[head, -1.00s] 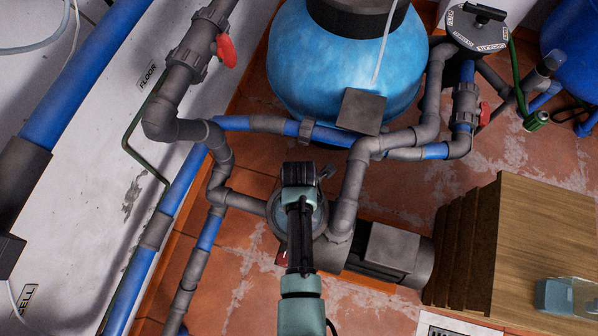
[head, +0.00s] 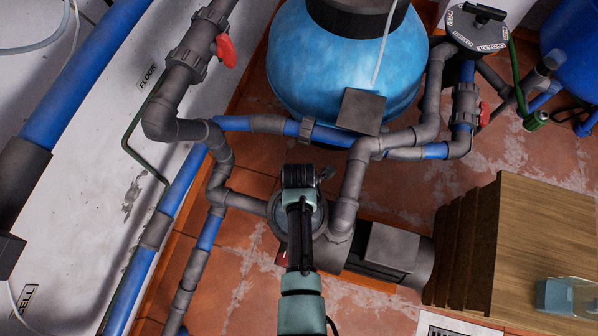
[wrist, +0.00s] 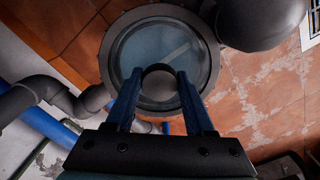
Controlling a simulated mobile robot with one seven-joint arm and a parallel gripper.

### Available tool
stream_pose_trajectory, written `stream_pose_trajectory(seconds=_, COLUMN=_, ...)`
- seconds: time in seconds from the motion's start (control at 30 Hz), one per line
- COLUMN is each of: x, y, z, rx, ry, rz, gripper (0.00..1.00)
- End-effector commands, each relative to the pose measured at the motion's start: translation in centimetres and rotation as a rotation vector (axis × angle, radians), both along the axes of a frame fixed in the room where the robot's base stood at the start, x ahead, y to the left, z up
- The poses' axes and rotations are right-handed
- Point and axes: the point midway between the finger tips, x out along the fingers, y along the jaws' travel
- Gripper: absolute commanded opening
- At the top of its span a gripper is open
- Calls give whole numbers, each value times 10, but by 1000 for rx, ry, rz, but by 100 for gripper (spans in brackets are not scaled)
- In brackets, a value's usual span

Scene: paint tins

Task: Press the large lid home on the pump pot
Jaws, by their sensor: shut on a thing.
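The large lid is a round clear disc with a grey rim; it shows in the wrist view (wrist: 132,48) and partly in the head view (head: 319,217), under my arm. My gripper (wrist: 158,76) has its two blue fingers shut on the dark round knob at the lid's middle. The lid lies over the pump pot, at the left end of the pump. The pot is mostly hidden by the lid and my arm. I cannot tell whether the lid is fully seated or a gap is left under its rim.
Grey pipes (head: 345,205) rise close to the right of the pot, and others join at its left. The pump motor (head: 392,248) lies to the right. A blue tank (head: 345,75) stands behind.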

Motion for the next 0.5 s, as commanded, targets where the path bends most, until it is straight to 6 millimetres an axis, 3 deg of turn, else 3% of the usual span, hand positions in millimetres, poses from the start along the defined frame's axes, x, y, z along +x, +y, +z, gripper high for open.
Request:
stream_pose_trajectory(seconds=0.17, x=1, y=0, z=-3, rx=0, ry=-1, rz=0, gripper=14)
stream_pose_trajectory(seconds=0.2, x=1, y=0, z=-4, rx=0, ry=-1, rz=0, gripper=55)
stream_pose_trajectory(seconds=0.4, x=0, y=0, z=-3, rx=1, ry=-1, rz=0, gripper=89)
stream_pose_trajectory(seconds=0.5, x=0, y=0, z=-4, rx=1, ry=-1, rz=0, gripper=89)
